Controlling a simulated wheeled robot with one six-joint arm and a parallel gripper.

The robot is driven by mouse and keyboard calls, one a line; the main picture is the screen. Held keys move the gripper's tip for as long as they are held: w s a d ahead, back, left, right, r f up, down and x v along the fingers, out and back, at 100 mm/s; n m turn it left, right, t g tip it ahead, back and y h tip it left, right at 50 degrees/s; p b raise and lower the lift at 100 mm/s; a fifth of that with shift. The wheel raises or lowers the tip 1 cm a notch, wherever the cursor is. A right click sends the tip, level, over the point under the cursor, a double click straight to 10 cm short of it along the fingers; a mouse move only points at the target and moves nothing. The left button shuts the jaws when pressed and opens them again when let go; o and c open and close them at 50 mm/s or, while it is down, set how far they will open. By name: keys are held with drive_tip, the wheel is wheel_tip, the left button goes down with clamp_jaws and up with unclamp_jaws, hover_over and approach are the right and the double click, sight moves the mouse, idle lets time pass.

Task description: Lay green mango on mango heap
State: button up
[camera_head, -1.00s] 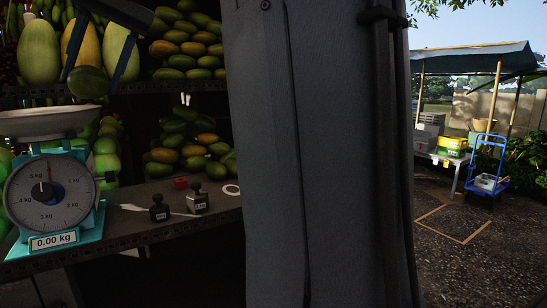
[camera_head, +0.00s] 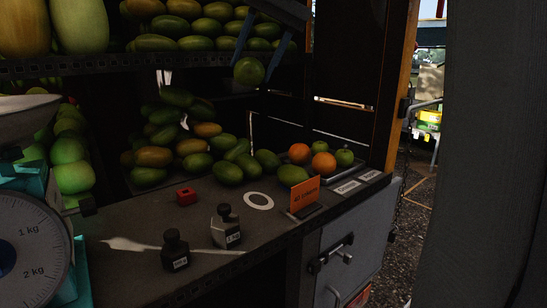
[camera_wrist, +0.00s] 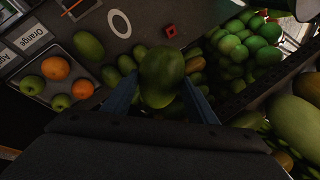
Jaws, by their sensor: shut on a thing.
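My gripper (camera_head: 262,62) comes in from the top right in the head view, its two blue fingers shut on a green mango (camera_head: 249,71). The held mango hangs in the air, above and to the right of the mango heap (camera_head: 177,122) on the lower counter. The heap mixes green and yellow-orange mangoes, with loose green ones spilling to its right. In the wrist view the held mango (camera_wrist: 162,76) sits between the fingers and covers part of the heap below.
A tray of oranges and green fruit (camera_head: 323,163) stands to the right. An orange sign (camera_head: 304,194), dark weights (camera_head: 174,250), a white ring (camera_head: 258,201) and a red block (camera_head: 186,196) lie on the counter. A scale (camera_head: 28,240) stands left. An upper mango shelf (camera_head: 100,67) overhangs.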

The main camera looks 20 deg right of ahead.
drive_tip(key=shift+n, duration=0.4)
drive_tip(key=shift+s+d+f+p, duration=0.1)
drive_tip(key=shift+s+f+p, duration=0.3)
drive_tip(key=shift+f, duration=4.05)
drive_tip(key=shift+s+d+f+p, duration=0.15)
drive_tip(key=shift+s+f+p, duration=0.2)
drive_tip(key=shift+f, duration=4.15)
drive_tip(key=shift+s+d+f+p, duration=0.1)
drive_tip(key=shift+s+f+p, duration=0.25)
drive_tip(key=shift+f, duration=4.1)
drive_tip(key=shift+s+f+b, duration=0.1)
drive_tip(key=shift+f+b, duration=0.55)
drive_tip(key=shift+f, duration=0.35)
drive_tip(key=o, duration=0.9)
